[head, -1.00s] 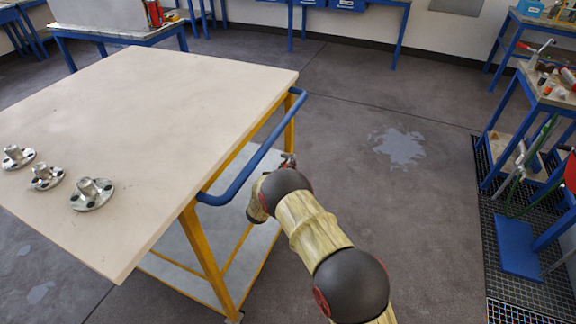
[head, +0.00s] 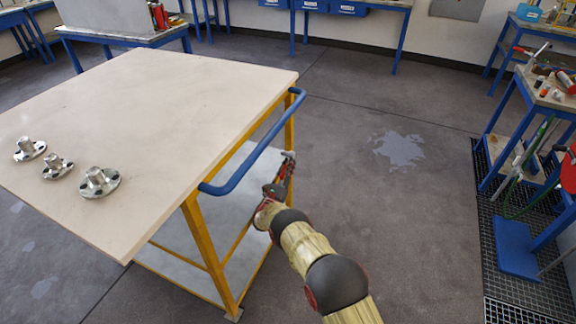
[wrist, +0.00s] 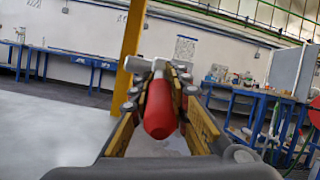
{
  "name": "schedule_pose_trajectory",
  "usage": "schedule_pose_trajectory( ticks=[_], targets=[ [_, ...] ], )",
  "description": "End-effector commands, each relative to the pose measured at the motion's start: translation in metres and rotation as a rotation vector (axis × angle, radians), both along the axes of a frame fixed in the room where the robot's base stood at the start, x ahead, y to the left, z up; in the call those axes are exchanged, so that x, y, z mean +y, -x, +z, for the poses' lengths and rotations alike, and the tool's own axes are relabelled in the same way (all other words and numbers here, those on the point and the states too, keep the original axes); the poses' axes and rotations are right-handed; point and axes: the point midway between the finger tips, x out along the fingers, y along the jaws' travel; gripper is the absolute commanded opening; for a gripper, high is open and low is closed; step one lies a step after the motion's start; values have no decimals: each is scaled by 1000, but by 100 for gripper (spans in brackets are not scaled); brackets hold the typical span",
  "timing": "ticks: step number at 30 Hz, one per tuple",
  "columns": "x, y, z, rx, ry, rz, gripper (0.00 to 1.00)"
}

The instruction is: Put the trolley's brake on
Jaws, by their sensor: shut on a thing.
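The trolley (head: 165,90) has a pale top, yellow legs and a blue push handle (head: 252,150) on its right side. A red, round-ended brake lever grip (wrist: 158,110) lies between my fingers in the wrist view. My gripper (head: 289,160) is beside the trolley's right side, below the handle's height, with its fingers pointing up and away in the head view. It is shut on the red grip. In the wrist view a yellow trolley leg (wrist: 130,45) stands just left beyond the fingers.
Several flanged metal pieces, one nearest (head: 100,182), stand on the trolley top at the left. A lower grey shelf (head: 190,270) lies under it. A blue-legged bench (head: 545,95) with tools stands at the right. The floor (head: 400,220) between is clear.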

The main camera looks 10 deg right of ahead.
Motion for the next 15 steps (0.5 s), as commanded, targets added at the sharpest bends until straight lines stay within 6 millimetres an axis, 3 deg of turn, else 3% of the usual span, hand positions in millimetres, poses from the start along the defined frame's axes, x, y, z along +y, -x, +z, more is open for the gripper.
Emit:
schedule_pose_trajectory(
  ticks=[15],
  targets=[
    [-2, -2, -6, -98, 72, 0, 0]
  ],
)
